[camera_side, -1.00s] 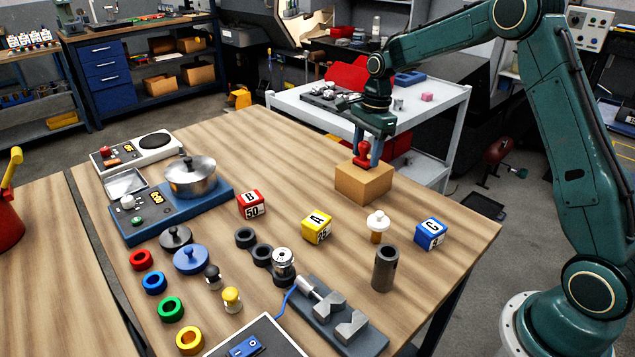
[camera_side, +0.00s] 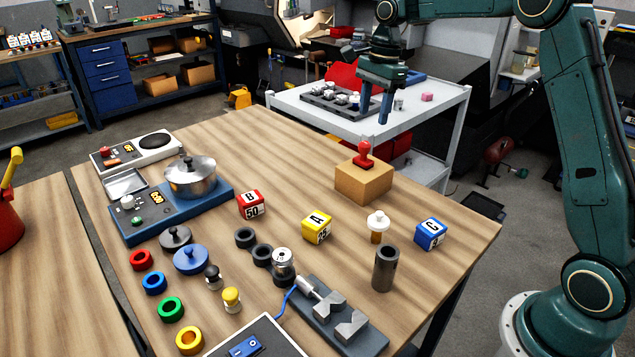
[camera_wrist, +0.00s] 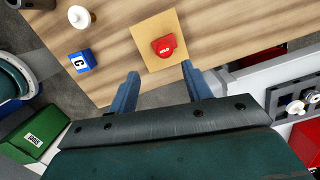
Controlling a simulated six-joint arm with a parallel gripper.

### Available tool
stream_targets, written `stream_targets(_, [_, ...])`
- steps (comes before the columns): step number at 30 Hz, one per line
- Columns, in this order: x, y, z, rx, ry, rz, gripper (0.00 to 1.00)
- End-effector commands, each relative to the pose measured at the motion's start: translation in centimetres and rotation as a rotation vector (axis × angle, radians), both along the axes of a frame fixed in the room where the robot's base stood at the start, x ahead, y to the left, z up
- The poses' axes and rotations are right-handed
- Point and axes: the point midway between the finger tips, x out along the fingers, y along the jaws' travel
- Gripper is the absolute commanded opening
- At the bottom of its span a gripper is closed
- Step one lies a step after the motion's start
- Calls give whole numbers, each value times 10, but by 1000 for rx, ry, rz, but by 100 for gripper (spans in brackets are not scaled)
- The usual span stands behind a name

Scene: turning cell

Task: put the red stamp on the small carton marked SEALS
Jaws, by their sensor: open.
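The red stamp (camera_side: 365,153) stands upright on top of the small brown carton (camera_side: 363,182) at the table's far right edge. From above, the wrist view shows the red stamp (camera_wrist: 164,46) resting on the carton top (camera_wrist: 146,30), inside its edges. No SEALS marking can be read on the carton faces in view. My gripper (camera_side: 372,112) is open and empty, raised above and slightly beyond the stamp, apart from it. In the wrist view my gripper's two blue fingers (camera_wrist: 159,70) are spread wide with nothing between them.
A blue cube marked C (camera_side: 430,233), a white-topped peg (camera_side: 378,226) and a dark cylinder (camera_side: 385,269) stand in front of the carton. Yellow (camera_side: 317,227) and red (camera_side: 251,204) cubes are further left. A white cart (camera_side: 425,110) with a tray stands behind the table.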

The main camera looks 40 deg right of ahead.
Motion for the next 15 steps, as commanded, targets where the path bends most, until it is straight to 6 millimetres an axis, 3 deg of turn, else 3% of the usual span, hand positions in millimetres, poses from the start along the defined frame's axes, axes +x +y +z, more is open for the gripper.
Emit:
stream_targets(6, [0,-2,13,-1,-1,0,49])
stream_targets(15, [-1,-2,16,-1,1,0,49])
